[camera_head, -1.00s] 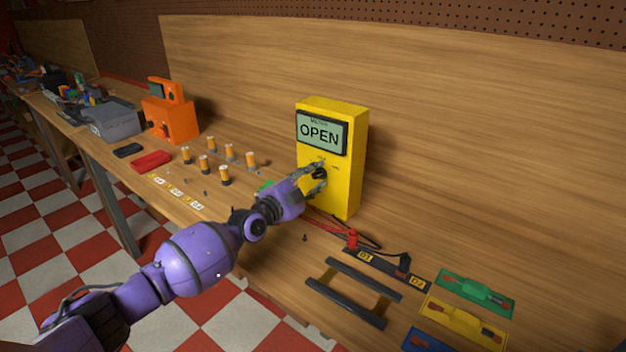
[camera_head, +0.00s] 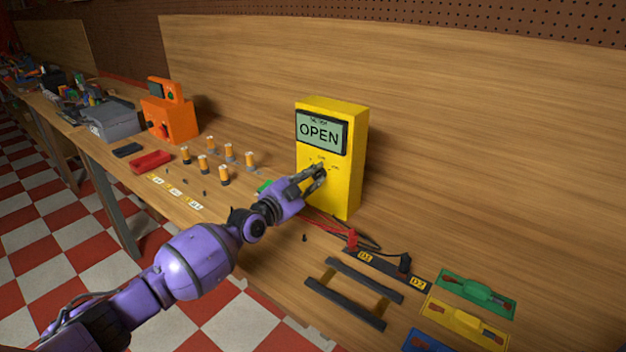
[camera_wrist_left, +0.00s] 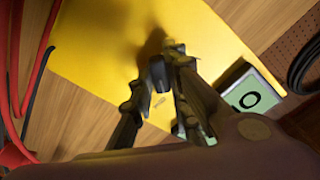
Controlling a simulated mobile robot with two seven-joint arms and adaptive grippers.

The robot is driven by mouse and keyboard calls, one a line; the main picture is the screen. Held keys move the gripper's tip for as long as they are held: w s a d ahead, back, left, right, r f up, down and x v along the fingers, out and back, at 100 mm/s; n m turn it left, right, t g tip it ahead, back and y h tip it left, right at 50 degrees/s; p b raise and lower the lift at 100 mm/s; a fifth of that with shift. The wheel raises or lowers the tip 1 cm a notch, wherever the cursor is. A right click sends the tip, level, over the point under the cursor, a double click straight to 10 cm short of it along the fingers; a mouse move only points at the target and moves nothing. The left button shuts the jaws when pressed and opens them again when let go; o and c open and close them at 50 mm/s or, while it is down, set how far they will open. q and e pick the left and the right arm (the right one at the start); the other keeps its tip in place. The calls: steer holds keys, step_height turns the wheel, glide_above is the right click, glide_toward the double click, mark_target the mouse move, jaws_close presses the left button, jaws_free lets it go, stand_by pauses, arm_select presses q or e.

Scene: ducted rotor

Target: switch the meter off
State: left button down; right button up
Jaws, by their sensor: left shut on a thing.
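The yellow meter (camera_head: 340,190) stands upright on the bench, and its display (camera_head: 320,132) reads OPEN. My left gripper (camera_head: 318,172) is at the front of the meter, below the display, and hides most of the dial there. In the left wrist view, the fingers (camera_wrist_left: 157,85) are closed around the dark dial knob (camera_wrist_left: 157,72) on the yellow face (camera_wrist_left: 105,50). Part of the display (camera_wrist_left: 250,95) shows at the right of that view. My right gripper is not in view.
Red and black leads (camera_head: 345,236) lie on the bench just right of my left arm. A black rack (camera_head: 350,290) and green (camera_head: 475,292) and yellow (camera_head: 462,320) blocks lie nearer. Several orange-and-black cylinders (camera_head: 223,175) stand left of the meter. An orange device (camera_head: 172,118) is farther back.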

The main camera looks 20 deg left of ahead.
arm_select(q)
steer(key=shift+f+n, duration=0.15)
steer(key=shift+n, duration=0.85)
steer(key=n+b, duration=0.1)
steer(key=n, duration=0.3)
steer(key=shift+n, duration=0.9)
steer(key=c, duration=1.7)
jaws_free()
steer(key=shift+s, duration=0.1)
